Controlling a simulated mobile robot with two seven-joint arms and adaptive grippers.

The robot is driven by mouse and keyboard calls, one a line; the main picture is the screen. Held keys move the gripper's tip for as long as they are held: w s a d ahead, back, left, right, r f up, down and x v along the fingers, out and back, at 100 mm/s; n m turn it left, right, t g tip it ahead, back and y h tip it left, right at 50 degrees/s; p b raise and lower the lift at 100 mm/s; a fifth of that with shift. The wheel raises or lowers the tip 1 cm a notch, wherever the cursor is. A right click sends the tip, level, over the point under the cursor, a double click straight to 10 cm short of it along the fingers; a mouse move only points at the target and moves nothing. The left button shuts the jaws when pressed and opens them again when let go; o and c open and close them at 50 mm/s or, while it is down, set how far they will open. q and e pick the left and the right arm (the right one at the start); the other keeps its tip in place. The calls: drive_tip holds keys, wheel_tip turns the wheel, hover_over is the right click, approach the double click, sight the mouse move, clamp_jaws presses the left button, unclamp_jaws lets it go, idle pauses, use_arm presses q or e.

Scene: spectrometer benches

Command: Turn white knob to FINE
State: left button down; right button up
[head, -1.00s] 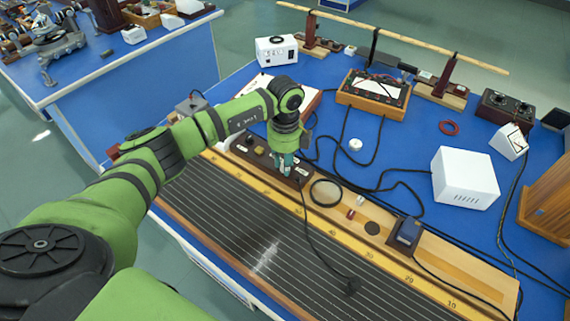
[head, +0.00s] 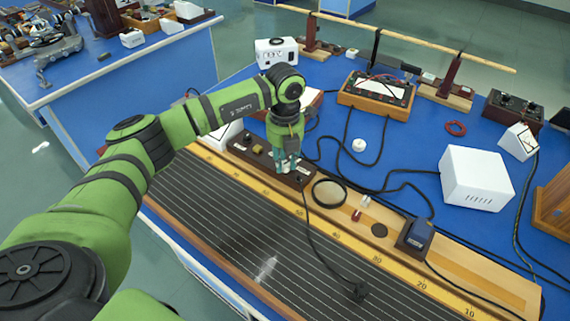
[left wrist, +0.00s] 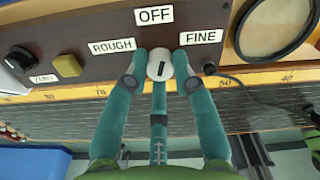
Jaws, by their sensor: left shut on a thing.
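The white knob (left wrist: 160,66) is on a dark brown panel (left wrist: 88,35) in the left wrist view. Its black mark is nearly upright, pointing toward the OFF label (left wrist: 154,15). The ROUGH label (left wrist: 112,47) is to its left and the FINE label (left wrist: 201,37) to its right. My left gripper (left wrist: 159,68) has its teal fingers around the knob and is shut on it. In the head view, my left gripper (head: 285,163) is at the dark panel (head: 250,148) and covers the knob. My right gripper is not in view.
A black knob (left wrist: 19,59) and a yellowish button (left wrist: 67,65) are on the same panel. A round lens ring (head: 329,193) stands right of the panel, with a black cable (head: 310,225) nearby. A yellow ruler (head: 350,246) runs along the bench.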

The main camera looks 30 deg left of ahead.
sight(285, 163)
use_arm(q)
drive_tip(key=m+b, duration=0.1)
drive_tip(key=m, duration=0.1)
drive_tip(key=m+b, duration=0.1)
drive_tip(key=m, duration=0.1)
drive_tip(key=shift+f+m, duration=0.2)
drive_tip(key=shift+m, duration=0.1)
drive_tip(key=shift+r+m+b, duration=0.1)
drive_tip(key=shift+m+b, duration=0.95)
drive_tip(key=shift+m, duration=0.85)
drive_tip(key=c, duration=1)
unclamp_jaws()
drive_tip(key=shift+r, duration=0.15)
wheel_tip(285, 163, up, 12)
drive_tip(key=shift+f, duration=0.1)
